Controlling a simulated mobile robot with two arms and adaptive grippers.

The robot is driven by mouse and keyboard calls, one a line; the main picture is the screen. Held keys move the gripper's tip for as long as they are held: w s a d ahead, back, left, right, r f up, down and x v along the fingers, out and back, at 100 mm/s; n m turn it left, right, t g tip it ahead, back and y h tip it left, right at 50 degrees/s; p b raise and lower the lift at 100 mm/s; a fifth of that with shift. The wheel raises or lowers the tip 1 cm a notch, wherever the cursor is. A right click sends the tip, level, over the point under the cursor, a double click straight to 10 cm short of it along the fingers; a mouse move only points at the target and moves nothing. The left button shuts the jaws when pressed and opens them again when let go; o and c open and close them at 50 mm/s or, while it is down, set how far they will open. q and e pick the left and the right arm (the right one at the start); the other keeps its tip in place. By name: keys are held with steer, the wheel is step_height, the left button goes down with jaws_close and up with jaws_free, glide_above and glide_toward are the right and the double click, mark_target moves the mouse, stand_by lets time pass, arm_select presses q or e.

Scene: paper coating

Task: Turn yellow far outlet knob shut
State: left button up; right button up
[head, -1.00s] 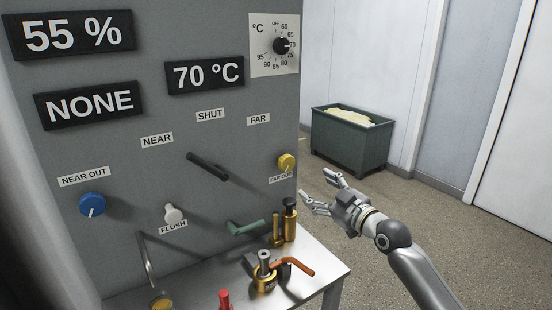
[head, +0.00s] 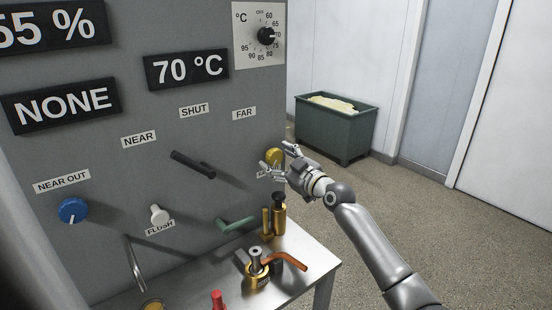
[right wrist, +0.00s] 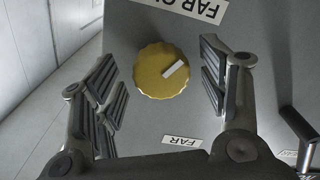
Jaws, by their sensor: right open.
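The yellow far outlet knob (head: 274,156) is on the right side of the grey panel (head: 215,100), below the FAR label. In the right wrist view the knob (right wrist: 161,71) is a ribbed yellow disc with a white pointer mark set diagonally. My right gripper (head: 280,162) is at the knob in the head view and partly covers it and its label. In the right wrist view the open fingers (right wrist: 158,85) stand on either side of the knob, with gaps on both sides. My left gripper does not show.
A black lever (head: 193,165), a white flush knob (head: 159,214) and a blue knob (head: 72,211) are on the panel to the left. A green lever (head: 236,225) and brass valve (head: 257,272) with an orange handle are below. A green bin (head: 335,128) stands behind.

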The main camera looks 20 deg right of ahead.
steer(key=shift+w+a, duration=0.15)
steer(key=shift+w, duration=0.25)
steer(key=shift+w+a, duration=0.15)
steer(key=shift+w, duration=0.15)
steer(key=shift+c, duration=0.7)
steer(key=c, duration=0.9)
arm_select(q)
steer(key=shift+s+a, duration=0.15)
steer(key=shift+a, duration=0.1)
